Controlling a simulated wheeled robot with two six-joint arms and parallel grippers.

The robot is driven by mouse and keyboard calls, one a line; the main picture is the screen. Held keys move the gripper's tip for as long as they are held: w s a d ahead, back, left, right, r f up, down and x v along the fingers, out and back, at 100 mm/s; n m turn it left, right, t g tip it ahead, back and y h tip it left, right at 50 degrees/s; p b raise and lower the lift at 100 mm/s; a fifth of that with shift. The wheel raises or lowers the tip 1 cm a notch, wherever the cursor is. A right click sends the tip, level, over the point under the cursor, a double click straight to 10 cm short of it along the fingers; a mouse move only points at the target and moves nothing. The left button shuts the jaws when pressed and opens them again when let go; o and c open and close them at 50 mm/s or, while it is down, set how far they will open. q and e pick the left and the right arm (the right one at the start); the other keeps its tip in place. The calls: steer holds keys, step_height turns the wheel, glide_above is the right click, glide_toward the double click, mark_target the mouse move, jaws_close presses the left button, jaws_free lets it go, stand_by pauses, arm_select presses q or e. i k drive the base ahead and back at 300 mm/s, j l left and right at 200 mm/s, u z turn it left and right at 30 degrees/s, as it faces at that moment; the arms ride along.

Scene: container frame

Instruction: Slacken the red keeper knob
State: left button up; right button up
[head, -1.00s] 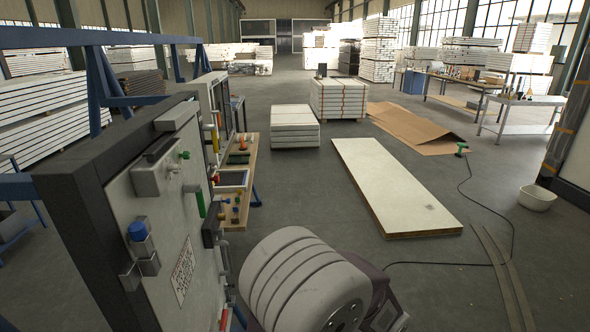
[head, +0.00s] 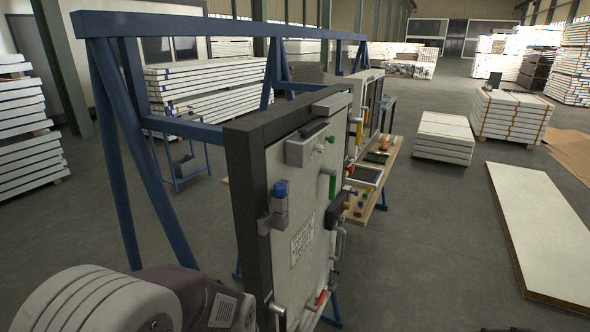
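A grey-white door panel (head: 310,215) in a thick dark frame stands upright at the middle of the head view, seen at a steep angle. A small red part (head: 350,168) shows at its far edge by a yellow one; I cannot tell whether this is the keeper knob. A red-gripped lever (head: 321,298) sits low on the panel. A blue knob (head: 280,189) on a grey block and a green handle (head: 332,185) are also on it. A white and purple link of my arm fills the bottom left. Neither of my grippers is in view.
A blue steel frame (head: 127,150) stands behind and left of the panel. A wooden bench (head: 388,165) with small coloured parts is beyond it. A large white slab (head: 545,225) lies on the floor at right. Open grey floor lies between panel and slab.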

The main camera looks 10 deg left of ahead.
mark_target(350, 168)
steer(key=i+l, duration=0.2)
steer(key=l, duration=0.15)
steer(key=i+l, duration=0.15)
steer(key=l, duration=0.2)
steer(key=i+l+u, duration=0.1)
steer(key=l, duration=0.25)
steer(key=i+l, duration=0.25)
steer(key=i+j+u, duration=0.1)
steer(key=i, duration=0.8)
